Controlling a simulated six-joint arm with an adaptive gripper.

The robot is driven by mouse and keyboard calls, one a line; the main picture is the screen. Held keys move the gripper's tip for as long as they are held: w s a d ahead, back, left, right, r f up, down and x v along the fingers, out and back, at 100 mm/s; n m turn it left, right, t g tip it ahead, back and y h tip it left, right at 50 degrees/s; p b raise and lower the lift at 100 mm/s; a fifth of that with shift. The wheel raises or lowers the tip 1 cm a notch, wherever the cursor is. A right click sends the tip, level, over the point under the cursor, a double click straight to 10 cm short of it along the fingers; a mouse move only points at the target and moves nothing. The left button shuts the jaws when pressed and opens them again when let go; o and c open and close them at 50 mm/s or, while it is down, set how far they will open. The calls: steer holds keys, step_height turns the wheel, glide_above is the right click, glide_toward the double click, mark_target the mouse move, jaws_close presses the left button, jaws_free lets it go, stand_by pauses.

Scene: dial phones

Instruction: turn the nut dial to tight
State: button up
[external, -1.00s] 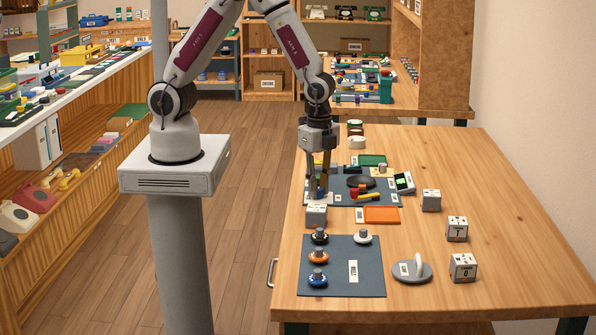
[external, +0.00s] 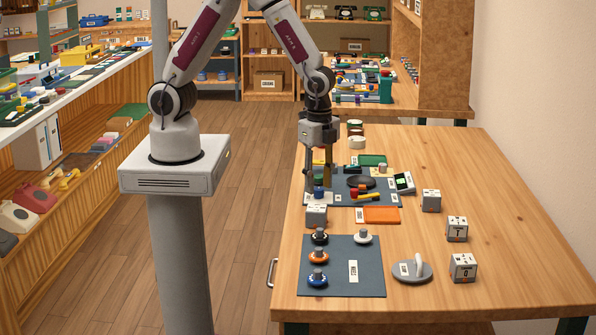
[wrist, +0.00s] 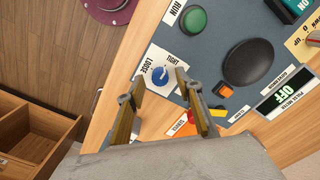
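The nut dial (wrist: 159,75) is a small blue knob with a light mark, on a white card printed LOOSE and TIGHT. In the external view the blue dial (external: 319,192) stands at the near left corner of the grey mat. My gripper (external: 318,186) is above it, pointing down, with its fingers spread. In the wrist view my gripper (wrist: 160,77) shows its two fingertips on either side of the dial, apart from it. Nothing is held. The dial's mark is too small to read exactly.
A green button (wrist: 193,20) marked RUN and a black round pad (wrist: 248,62) share the mat. A pulse meter (wrist: 284,92) reads OFF.

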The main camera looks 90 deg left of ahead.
mark_target(317, 188)
step_height(317, 188, up, 10)
steer(key=shift+r, duration=0.25)
stand_by(0.4)
steer(key=shift+n, duration=0.3)
stand_by(0.3)
steer(key=s+a+r+n+t, duration=0.2)
steer(key=s+a+r+n, duration=0.2)
steer(key=s+r, duration=0.3)
steer(key=s+a+r+n+t, duration=0.3)
steer(key=s+r, duration=0.5)
steer(key=s, duration=0.3)
steer(key=shift+s+a+n+t, duration=0.35)
steer(key=shift+a+n, duration=0.55)
steer(key=shift+a, duration=0.3)
stand_by(2.8)
